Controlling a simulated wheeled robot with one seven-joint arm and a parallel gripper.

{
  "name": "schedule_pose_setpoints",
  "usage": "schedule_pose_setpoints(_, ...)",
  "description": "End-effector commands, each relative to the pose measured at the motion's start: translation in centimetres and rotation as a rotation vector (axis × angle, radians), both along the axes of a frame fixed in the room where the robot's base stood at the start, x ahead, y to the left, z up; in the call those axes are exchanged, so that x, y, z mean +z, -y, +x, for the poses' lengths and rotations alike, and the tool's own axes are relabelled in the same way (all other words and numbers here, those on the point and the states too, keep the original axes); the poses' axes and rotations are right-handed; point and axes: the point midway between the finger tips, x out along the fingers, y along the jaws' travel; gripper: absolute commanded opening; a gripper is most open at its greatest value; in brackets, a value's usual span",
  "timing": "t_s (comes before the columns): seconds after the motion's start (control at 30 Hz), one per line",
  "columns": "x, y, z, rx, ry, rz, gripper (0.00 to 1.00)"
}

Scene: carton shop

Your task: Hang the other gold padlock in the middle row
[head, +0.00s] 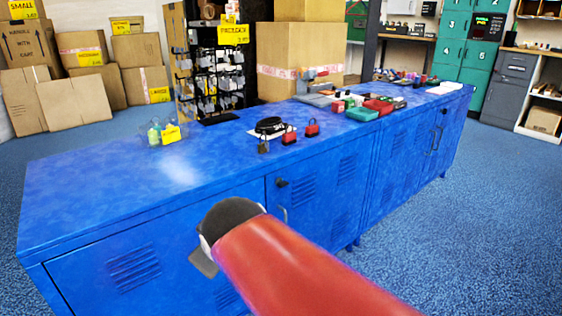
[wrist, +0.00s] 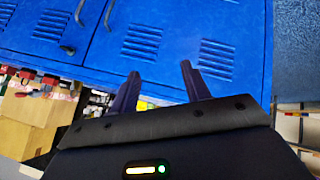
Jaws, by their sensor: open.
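A small dark, brassy padlock (head: 263,146) stands near the front edge of the blue cabinet top (head: 110,185). It is the leftmost of three padlocks in a line; the other two are red (head: 289,136). A black rack (head: 218,70) with rows of small hanging items stands behind, at the cabinet's far side. The items are too small to tell whether any is a gold padlock. My gripper (head: 205,262) is in front of the cabinet doors, below and left of the padlocks. In the wrist view, its two fingers (wrist: 158,88) are apart with nothing between them.
A black round item on a white sheet (head: 270,127) lies just behind the padlocks. A clear container with a yellow tag (head: 166,133) stands further left. Red and teal boxes and tools (head: 362,113) crowd the right part. The cabinet top's left part is clear.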

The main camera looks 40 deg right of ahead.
Motion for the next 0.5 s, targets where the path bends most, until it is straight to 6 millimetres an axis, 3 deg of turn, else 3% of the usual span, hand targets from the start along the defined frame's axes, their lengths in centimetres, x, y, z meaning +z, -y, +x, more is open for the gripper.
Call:
schedule_pose_setpoints(0.03, 0.1, 3.1, 2.4, 0.045, 0.044, -0.146, 0.47)
schedule_pose_setpoints(0.1, 1.8, 7.3, 5.6, 0.139, 0.097, -0.398, 0.47)
schedule_pose_setpoints(0.2, 4.1, 13.3, 9.3, 0.294, 0.120, -0.806, 0.47)
schedule_pose_setpoints(0.37, 6.0, 21.1, 13.0, 0.571, 0.048, -1.461, 0.47)
schedule_pose_setpoints(0.5, 4.9, 25.8, 14.0, 0.826, -0.056, -1.953, 0.47)
